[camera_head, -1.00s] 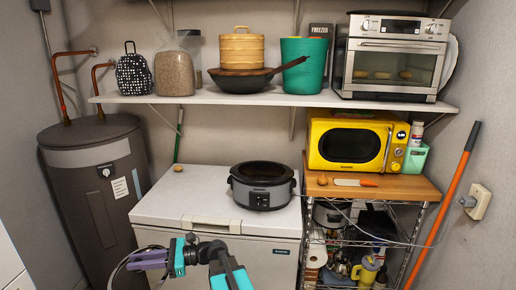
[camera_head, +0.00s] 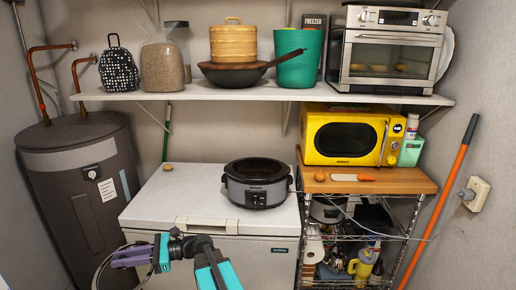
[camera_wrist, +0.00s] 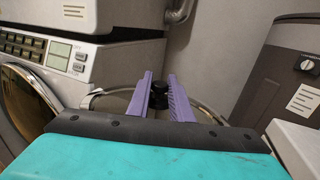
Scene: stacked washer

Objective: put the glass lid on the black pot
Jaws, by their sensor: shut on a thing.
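The black pot (camera_head: 257,168) is an open black bowl in a grey slow cooker, standing upright on the white chest freezer in the head view. My gripper (camera_wrist: 160,84) has purple fingers closed on the black knob of the glass lid in the wrist view. The glass lid's thin rim (camera_wrist: 99,94) curves out on both sides of the fingers; my gripper's body hides its near part. In the head view my gripper (camera_head: 130,257) is at the lower left, in front of the freezer and well apart from the pot. The lid's dark rim shows there as a thin arc (camera_head: 102,270).
The freezer top (camera_head: 175,195) has free room left of the pot. A grey water heater (camera_head: 78,190) stands left. A wire rack with a wooden top (camera_head: 400,181) and yellow microwave (camera_head: 350,137) stands right. A shelf (camera_head: 270,94) hangs above. A washer panel (camera_wrist: 45,52) is close in the wrist view.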

